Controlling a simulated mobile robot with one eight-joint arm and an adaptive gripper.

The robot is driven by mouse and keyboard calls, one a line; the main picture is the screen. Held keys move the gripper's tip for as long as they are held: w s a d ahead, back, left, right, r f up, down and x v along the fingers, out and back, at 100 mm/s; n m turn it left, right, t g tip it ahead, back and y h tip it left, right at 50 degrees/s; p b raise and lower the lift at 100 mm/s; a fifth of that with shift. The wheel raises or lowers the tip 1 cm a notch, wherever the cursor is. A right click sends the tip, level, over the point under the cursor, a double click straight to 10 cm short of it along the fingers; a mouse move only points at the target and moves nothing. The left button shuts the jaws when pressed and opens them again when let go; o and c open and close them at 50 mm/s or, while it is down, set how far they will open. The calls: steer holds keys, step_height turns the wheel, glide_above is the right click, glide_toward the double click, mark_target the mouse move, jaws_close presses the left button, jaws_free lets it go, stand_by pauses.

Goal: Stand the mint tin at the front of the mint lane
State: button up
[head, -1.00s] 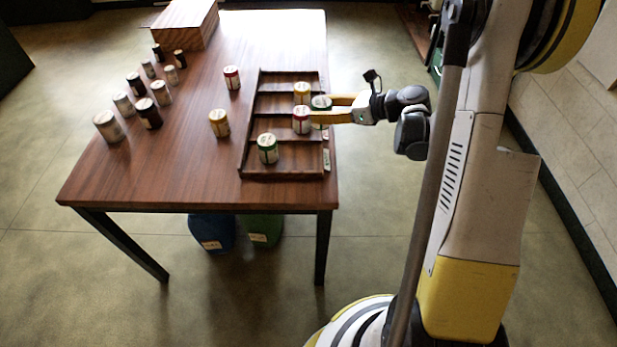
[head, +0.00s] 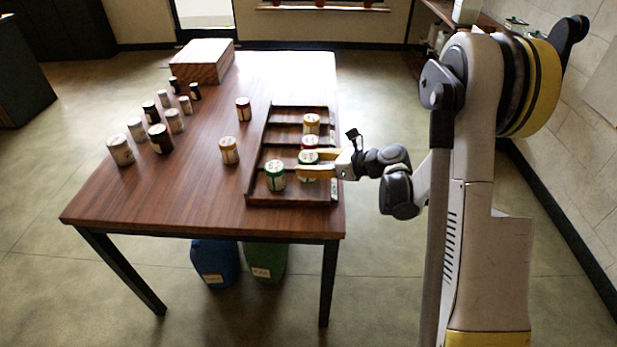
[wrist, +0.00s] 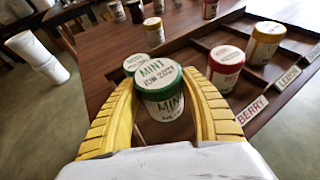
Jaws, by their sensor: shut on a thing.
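The mint tin (wrist: 162,92), with a green lid and a white label reading MINT, stands upright between the yellow fingers of my gripper (wrist: 158,86), which is shut on it. The held tin (head: 308,158) also shows in the head view, at the near right part of the lane rack (head: 290,201), with my gripper (head: 302,167) reaching in from the right. Another green-lidded tin (head: 275,176) stands in the nearest lane, left of the held one; it also shows in the wrist view (wrist: 133,63). Whether the held tin touches the rack floor cannot be told.
A red tin (head: 309,142) and a yellow tin (head: 311,122) stand in lanes beyond. The BERRY label (wrist: 252,109) is on the rack's front. A yellow tin (head: 229,151) and a red tin (head: 243,109) stand left of the rack. Several tins and a wooden box (head: 202,62) are farther left.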

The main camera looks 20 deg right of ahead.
step_height(320, 180, down, 4)
steer(key=shift+f+b, duration=0.1)
steer(key=shift+b, duration=1)
steer(key=o, duration=1.2)
steer(key=shift+o, duration=0.2)
